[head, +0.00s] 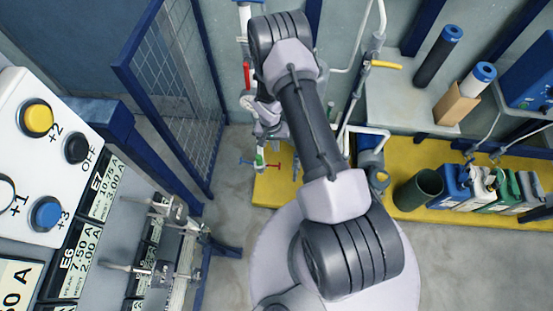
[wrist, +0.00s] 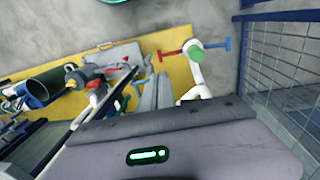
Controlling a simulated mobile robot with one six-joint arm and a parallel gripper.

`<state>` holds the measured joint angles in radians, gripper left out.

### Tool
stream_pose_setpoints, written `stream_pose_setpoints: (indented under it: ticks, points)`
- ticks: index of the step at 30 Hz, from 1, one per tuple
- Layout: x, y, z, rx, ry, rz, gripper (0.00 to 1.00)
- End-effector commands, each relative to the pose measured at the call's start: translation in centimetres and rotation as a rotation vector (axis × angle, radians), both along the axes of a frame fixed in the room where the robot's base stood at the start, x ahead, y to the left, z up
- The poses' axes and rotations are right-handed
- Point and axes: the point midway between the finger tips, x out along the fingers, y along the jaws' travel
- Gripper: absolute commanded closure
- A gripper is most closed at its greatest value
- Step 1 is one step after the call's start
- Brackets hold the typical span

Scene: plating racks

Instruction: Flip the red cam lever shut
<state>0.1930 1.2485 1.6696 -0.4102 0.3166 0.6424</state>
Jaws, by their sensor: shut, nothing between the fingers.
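A coupling with a green round face (wrist: 195,50) stands on a white pipe in the wrist view. The red cam lever (wrist: 170,54) sticks out sideways to its left, and a blue lever (wrist: 223,47) sticks out to its right. A grey housing of mine with a green light fills the bottom of the wrist view.
A blue mesh fence (head: 175,85) stands left of the coupling. A control panel (head: 40,150) is nearer on the left. Pipes crowd around my gripper, one with a yellow handle (head: 386,65). A green bin (head: 418,190) and several jugs stand on the yellow platform (head: 410,212) at right.

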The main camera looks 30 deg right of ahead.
Motion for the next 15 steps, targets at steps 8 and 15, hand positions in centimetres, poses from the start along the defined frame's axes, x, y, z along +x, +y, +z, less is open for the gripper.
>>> stream_pose_setpoints:
  ticks: [8, 15]
  points:
    - [-0.2, -0.1, -2.2, 0.000, 0.002, 0.000, 1.00]
    - [-0.5, -0.5, -7.5, 0.000, 0.002, 0.001, 1.00]
